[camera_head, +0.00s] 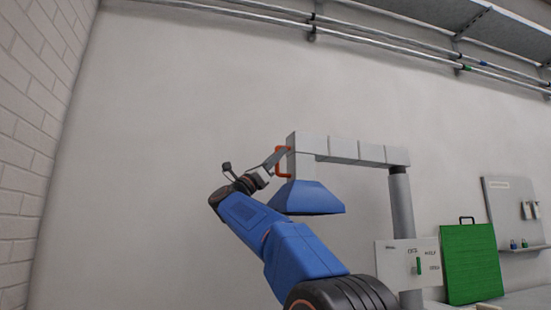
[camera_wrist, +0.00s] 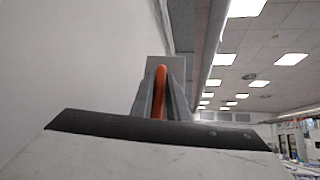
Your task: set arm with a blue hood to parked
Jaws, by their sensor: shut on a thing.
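The extraction arm (camera_head: 345,149) is a pale grey segmented boom on a grey post (camera_head: 401,205), in the head view. A blue hood (camera_head: 308,198) hangs at its left end, opening downward. An orange handle (camera_head: 279,174) sits on the left side of that end, above the hood. My gripper (camera_head: 284,153) reaches it from the left. In the wrist view the two grey fingers of my gripper (camera_wrist: 160,95) are shut on the orange handle (camera_wrist: 160,76), with a pale block behind it.
Pipes (camera_head: 380,38) run along the wall above. The wall left of the hood is bare.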

